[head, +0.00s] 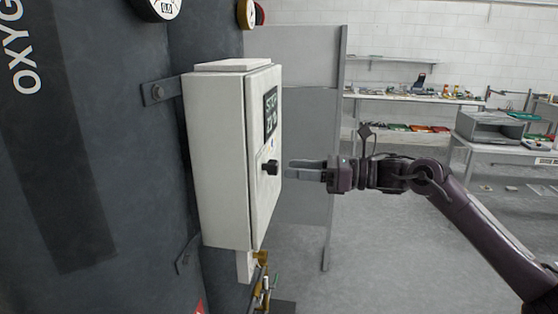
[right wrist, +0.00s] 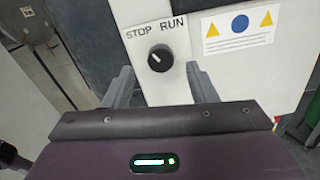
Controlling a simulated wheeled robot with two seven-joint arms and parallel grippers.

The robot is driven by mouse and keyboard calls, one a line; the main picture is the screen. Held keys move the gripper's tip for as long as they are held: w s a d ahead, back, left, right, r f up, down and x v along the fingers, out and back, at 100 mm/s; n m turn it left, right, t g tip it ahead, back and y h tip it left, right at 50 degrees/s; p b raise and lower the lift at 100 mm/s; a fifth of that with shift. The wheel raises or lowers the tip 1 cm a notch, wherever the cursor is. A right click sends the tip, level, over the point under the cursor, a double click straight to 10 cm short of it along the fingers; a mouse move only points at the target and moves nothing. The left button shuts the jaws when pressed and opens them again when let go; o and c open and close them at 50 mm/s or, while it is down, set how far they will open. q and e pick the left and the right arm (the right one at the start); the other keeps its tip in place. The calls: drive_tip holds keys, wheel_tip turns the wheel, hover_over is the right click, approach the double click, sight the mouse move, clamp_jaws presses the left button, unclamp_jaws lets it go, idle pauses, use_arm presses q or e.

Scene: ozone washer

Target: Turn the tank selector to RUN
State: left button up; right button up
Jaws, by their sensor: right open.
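The tank selector (head: 271,167) is a small black knob on the door of a white control box (head: 215,150). In the right wrist view the selector (right wrist: 160,58) sits below the printed words STOP and RUN, and its white mark points up-left toward STOP. My right gripper (head: 290,168) is open and level with the knob, its fingertips just short of the door. In the right wrist view the knob appears between the two spread fingers (right wrist: 159,70), with no visible contact. My left gripper is not in view.
A dark display (head: 270,110) is on the box door above the knob. A warning label (right wrist: 238,25) is right of the knob in the wrist view. The box is bracketed to a dark tank (head: 90,190). Grey partition panels (head: 305,130) stand behind; benches with items are farther back.

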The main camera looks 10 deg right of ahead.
sight(278, 166)
drive_tip(key=p+x, duration=0.1)
drive_tip(key=x, duration=0.3)
drive_tip(key=shift+w+a+p, duration=0.1)
drive_tip(key=shift+a+p, duration=0.1)
drive_tip(key=shift+p, duration=0.1)
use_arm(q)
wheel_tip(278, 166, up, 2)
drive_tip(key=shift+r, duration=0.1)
use_arm(e)
drive_tip(key=c, duration=1)
drive_tip(key=m+b, duration=0.4)
drive_tip(key=m, duration=0.4)
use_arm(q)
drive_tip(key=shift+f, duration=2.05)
use_arm(e)
drive_tip(key=shift+m, duration=1.9)
